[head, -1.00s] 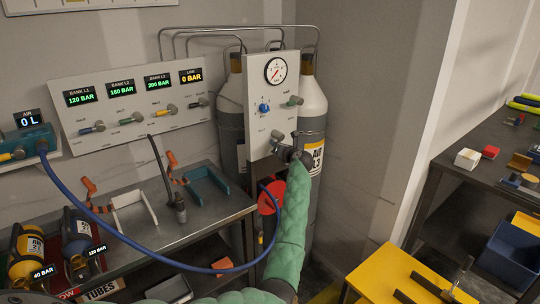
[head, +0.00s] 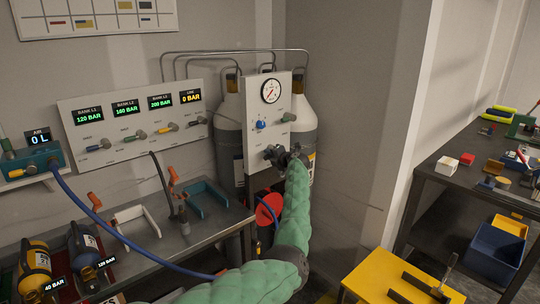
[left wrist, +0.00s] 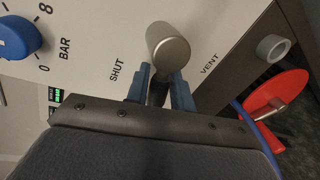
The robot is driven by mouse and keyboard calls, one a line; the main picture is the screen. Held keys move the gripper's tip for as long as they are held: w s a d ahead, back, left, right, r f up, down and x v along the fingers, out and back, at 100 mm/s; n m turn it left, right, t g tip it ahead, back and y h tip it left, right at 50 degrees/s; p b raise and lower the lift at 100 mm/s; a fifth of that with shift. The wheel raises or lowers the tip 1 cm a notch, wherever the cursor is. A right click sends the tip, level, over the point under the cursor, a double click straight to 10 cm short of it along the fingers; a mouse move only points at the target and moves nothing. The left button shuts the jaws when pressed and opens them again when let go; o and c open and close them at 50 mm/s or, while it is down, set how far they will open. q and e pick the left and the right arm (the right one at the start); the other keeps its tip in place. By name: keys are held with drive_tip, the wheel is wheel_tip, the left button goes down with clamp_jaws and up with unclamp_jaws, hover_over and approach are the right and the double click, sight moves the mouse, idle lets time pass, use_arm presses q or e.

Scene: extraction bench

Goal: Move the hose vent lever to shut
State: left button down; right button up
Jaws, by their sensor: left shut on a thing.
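The hose vent lever (left wrist: 170,48) has a round grey knob and sits on the white panel between the printed words SHUT and VENT in the left wrist view. My left gripper (left wrist: 160,88) is shut on the lever, with a blue finger on each side of its dark stem just below the knob. In the head view my left gripper (head: 282,156) is at the lower part of the gauge panel (head: 258,108) and largely hides the lever. My right gripper is not in view.
A blue knob (head: 261,124) and a round gauge (head: 271,90) are above on the same panel. Gas cylinders (head: 304,110) stand behind it. A red disc (head: 268,206) is below. A blue hose (head: 120,238) crosses the steel bench at left. A yellow table (head: 375,278) stands at right.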

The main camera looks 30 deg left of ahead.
use_arm(q)
drive_tip(key=shift+r+m+g+p, duration=0.4)
drive_tip(key=shift+r+m+p, duration=0.15)
drive_tip(key=shift+m, duration=0.45)
drive_tip(key=shift+s+m, duration=0.1)
drive_tip(key=shift+m, duration=0.3)
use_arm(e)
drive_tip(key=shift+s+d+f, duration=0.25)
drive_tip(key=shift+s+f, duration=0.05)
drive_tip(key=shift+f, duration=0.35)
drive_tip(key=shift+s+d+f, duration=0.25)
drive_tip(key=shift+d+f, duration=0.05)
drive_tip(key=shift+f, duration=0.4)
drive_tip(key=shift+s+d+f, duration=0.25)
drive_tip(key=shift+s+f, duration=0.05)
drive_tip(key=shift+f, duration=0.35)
use_arm(q)
drive_tip(key=shift+r, duration=0.1)
drive_tip(key=c, duration=1.3)
unclamp_jaws()
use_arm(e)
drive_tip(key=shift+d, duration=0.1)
use_arm(q)
drive_tip(key=shift+o, duration=0.2)
